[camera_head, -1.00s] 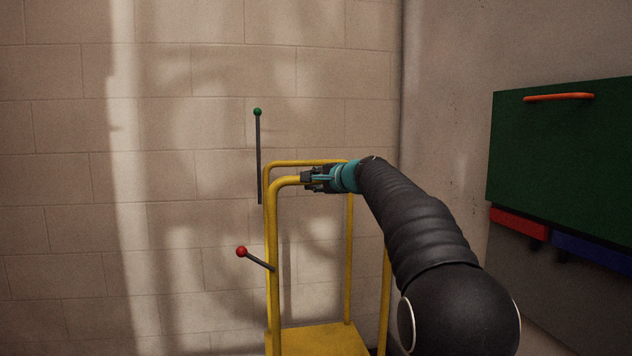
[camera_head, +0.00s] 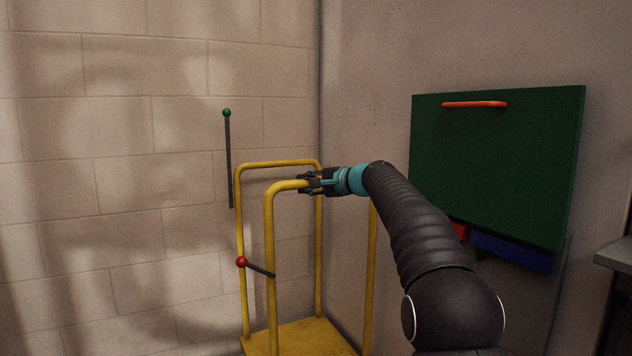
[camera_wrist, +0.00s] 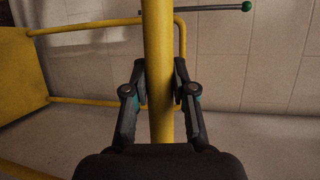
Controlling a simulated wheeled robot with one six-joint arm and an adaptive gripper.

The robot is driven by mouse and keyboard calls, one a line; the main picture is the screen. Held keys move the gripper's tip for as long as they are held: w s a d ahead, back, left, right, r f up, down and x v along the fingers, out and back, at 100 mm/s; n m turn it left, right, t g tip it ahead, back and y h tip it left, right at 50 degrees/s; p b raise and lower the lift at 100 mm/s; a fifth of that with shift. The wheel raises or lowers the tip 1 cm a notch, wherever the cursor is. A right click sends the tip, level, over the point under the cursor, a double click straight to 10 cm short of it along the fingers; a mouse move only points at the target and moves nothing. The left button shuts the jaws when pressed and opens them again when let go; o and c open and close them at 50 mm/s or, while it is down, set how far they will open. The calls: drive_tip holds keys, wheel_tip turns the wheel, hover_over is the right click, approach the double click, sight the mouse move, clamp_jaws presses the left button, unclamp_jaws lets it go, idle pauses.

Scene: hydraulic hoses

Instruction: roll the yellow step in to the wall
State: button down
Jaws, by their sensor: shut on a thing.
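The yellow step (camera_head: 300,338) stands at the lower middle of the head view, with tall tube rails on its sides. A lever with a red knob (camera_head: 241,262) sticks out from its near rail. My gripper (camera_head: 308,183) is shut on the top bar of the near rail. In the wrist view the yellow rail (camera_wrist: 158,70) runs between the two fingers (camera_wrist: 160,88). The block wall (camera_head: 120,130) is behind and left of the step. The gap between the step and the wall is hard to judge, and the step's feet are out of view.
A dark rod with a green knob (camera_head: 227,112) stands against the block wall, left of the rails. A green panel with an orange handle (camera_head: 475,104) is on the right wall, above red and blue parts (camera_head: 512,252). A grey bench edge (camera_head: 615,255) is at far right.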

drive_tip(key=shift+w+d, duration=0.1)
drive_tip(key=shift+d, duration=0.05)
drive_tip(key=c, duration=0.9)
unclamp_jaws()
drive_tip(key=shift+d, duration=0.1)
drive_tip(key=v, duration=1.2)
